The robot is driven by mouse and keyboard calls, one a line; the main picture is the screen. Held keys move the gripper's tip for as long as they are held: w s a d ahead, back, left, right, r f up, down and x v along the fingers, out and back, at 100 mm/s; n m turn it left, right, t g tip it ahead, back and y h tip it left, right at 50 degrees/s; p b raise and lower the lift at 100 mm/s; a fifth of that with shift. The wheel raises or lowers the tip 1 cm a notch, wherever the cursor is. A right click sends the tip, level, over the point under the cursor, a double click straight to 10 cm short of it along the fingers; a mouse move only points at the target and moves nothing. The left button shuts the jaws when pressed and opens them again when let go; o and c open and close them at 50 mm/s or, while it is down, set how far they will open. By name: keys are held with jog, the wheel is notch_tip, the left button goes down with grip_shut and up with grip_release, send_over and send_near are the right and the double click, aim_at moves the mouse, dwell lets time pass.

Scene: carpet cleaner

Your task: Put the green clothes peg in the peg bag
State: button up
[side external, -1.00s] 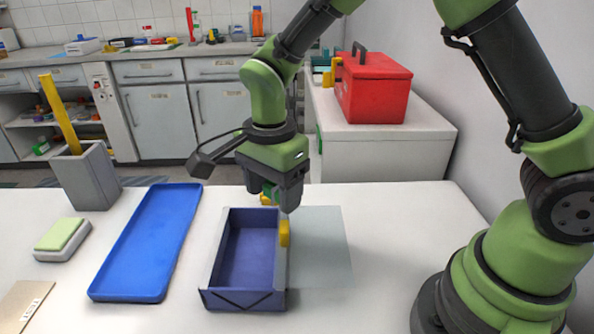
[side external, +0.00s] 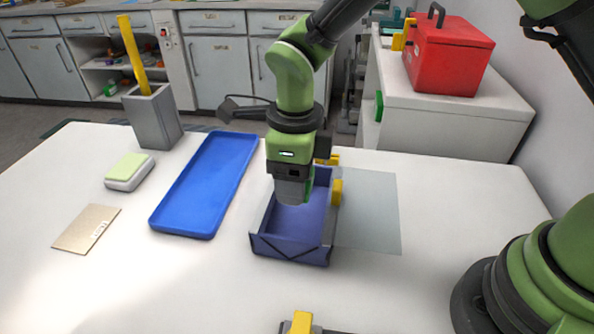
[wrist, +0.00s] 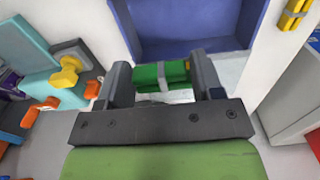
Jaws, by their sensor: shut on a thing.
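The green clothes peg (wrist: 160,74) is held between the two dark fingers of my gripper (wrist: 163,82) in the wrist view. My gripper (side external: 292,198) points down and overlaps the back part of the open blue-purple box, which I take as the peg bag (side external: 292,248), in the side view. The peg is hidden there by the gripper. In the wrist view the bag (wrist: 190,25) lies at the top, beyond the fingertips. I cannot tell the exact height of the peg above it.
Yellow pieces (side external: 336,192) show at the bag's right rim. A blue tray (side external: 205,185) lies left of the bag, and a pale translucent sheet (side external: 368,215) lies to its right. A grey holder (side external: 153,118), a sponge-like block (side external: 129,170) and a card (side external: 86,230) are farther left.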

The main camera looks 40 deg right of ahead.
aim_at(296, 234)
jog(key=shift+f, duration=5.1)
jog(key=o, duration=1)
jog(key=shift+c, duration=0.2)
notch_tip(296, 234, up, 11)
jog(key=shift+d+f, duration=0.1)
jog(key=shift+d, duration=0.05)
jog(key=s+d+r+n+t+y, duration=0.1)
jog(key=d+r+n, duration=0.25)
jog(key=r, duration=0.25)
jog(key=s+d+r+n+t, duration=0.1)
jog(key=s+d+r+n, duration=0.1)
jog(key=r+n, duration=0.25)
jog(key=s+d+r+n+t, duration=0.2)
jog(key=s+d+r+n, duration=0.1)
jog(key=s+n, duration=0.4)
jog(key=s+d+r+n+t+y, duration=0.1)
jog(key=s+d+r+n+t, duration=0.2)
jog(key=s+n, duration=0.4)
notch_tip(296, 234, up, 2)
jog(key=shift+d+r+n, duration=0.1)
jog(key=shift+d+n, duration=0.6)
jog(key=shift+d, duration=0.05)
